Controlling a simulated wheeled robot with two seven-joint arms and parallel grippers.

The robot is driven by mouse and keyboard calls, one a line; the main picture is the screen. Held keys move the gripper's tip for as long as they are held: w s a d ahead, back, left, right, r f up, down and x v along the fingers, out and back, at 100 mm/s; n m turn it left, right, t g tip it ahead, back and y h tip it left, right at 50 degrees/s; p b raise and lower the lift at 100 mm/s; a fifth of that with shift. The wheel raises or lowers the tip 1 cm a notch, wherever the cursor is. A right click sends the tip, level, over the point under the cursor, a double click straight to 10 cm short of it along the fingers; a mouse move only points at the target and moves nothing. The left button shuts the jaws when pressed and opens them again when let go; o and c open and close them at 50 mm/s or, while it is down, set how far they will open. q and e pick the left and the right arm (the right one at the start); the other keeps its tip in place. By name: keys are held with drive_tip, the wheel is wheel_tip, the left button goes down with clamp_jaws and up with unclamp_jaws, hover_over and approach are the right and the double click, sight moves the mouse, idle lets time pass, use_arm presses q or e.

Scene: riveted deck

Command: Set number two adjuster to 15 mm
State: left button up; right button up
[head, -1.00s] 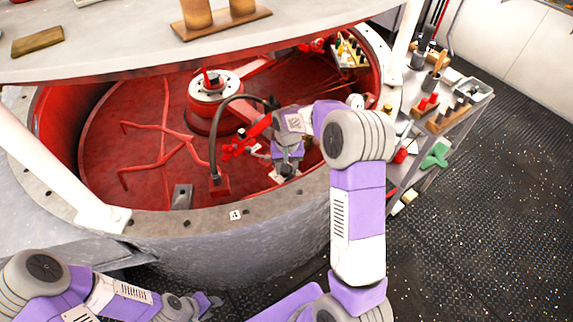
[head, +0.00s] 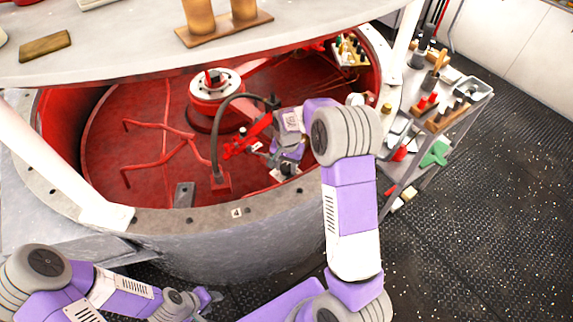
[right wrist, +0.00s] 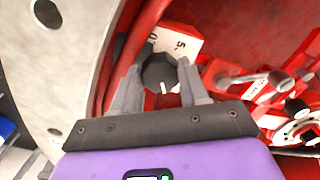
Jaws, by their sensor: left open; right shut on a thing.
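In the right wrist view a dark faceted knob (right wrist: 159,72) with a white pointer line sits in front of a white scale plate (right wrist: 182,42). Its figures "0" and "5" show; the rest is hidden by the knob and fingers. My right gripper (right wrist: 160,80) is shut on this knob, one finger on each side. The pointer line points down toward the palm, away from the visible figures. In the head view my right gripper (head: 284,163) is inside the red tub, near its front rim; the knob is hidden there. My left gripper (head: 209,298) is open and empty, outside the tub.
The tub's grey rim (head: 190,218) carries a small plate marked 4 (head: 237,213). A red arm assembly (head: 248,137) and a dark curved hose (head: 216,130) are close to my right gripper. A cart of tools (head: 440,110) stands at right, with open floor beyond.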

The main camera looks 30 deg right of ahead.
sight(287, 168)
drive_tip(key=o, duration=1.1)
drive_tip(key=shift+c, duration=0.2)
wheel_tip(287, 168, up, 8)
drive_tip(key=shift+d+f+p, duration=0.1)
drive_tip(key=shift+f+p, duration=0.1)
drive_tip(key=shift+p, duration=0.7)
